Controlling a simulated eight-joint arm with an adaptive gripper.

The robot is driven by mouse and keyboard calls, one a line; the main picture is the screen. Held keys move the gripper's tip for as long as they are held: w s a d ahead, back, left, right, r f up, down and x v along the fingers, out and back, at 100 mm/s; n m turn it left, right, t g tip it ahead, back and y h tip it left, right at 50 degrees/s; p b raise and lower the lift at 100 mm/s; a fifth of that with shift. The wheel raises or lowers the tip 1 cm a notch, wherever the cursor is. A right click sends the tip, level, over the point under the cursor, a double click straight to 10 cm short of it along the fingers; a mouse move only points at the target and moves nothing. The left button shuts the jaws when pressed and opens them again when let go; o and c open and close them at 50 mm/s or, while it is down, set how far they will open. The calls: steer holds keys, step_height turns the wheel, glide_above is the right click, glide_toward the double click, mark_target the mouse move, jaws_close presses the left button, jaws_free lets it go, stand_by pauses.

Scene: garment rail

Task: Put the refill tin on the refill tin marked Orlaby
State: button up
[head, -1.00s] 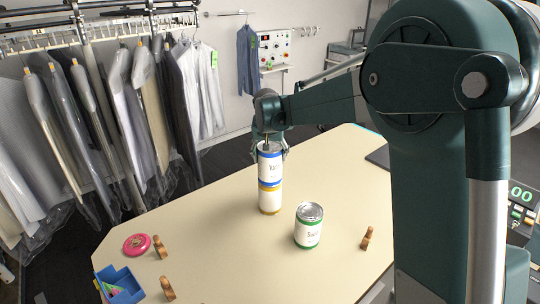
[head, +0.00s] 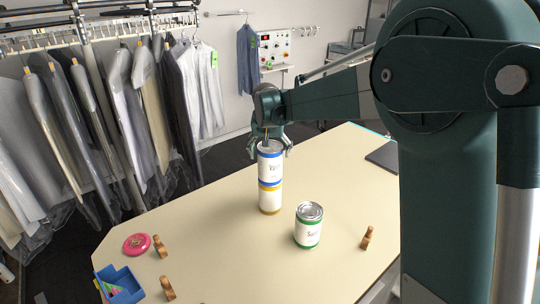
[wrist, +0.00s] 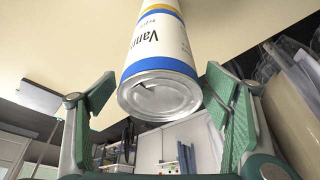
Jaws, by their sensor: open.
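A white tin with a blue band (head: 270,165) stands upright on a white tin with a yellow band (head: 270,201), forming a stack on the table. In the wrist view the blue-banded tin (wrist: 158,60) shows a label starting "Vann" and a bare metal end. A separate tin with a green band (head: 308,228) stands upright to the right of the stack; its label is too small to read. I cannot tell which tin is marked Orlaby. My gripper (head: 270,148) is open at the top of the stack, with its fingers on either side of the blue-banded tin and clear gaps visible in the wrist view.
The cream table (head: 225,260) is mostly clear. Wooden pieces (head: 367,238), a pink round object (head: 137,244) and a blue bin (head: 120,286) lie around its front. A dark flat pad (head: 383,156) is at right. Bagged garments hang at left.

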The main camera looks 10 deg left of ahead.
steer(key=v, duration=1)
steer(key=shift+s, duration=0.1)
stand_by(0.4)
steer(key=shift+d, duration=0.1)
steer(key=shift+s+d, duration=0.15)
steer(key=shift+d, duration=0.05)
steer(key=s+d+r+t, duration=0.1)
steer(key=s+d+r, duration=0.1)
steer(key=s+d, duration=0.8)
steer(key=s+d+r, duration=0.2)
steer(key=s+d, duration=0.8)
steer(key=s, duration=0.1)
steer(key=s+d+f, duration=0.3)
steer(key=s, duration=0.5)
steer(key=s+d+f+t, duration=0.1)
steer(key=s+d+f, duration=0.3)
steer(key=s, duration=0.3)
steer(key=s+d+f, duration=0.4)
steer(key=s, duration=0.4)
steer(key=shift+s+d+t, duration=0.2)
steer(key=shift+s+t, duration=0.2)
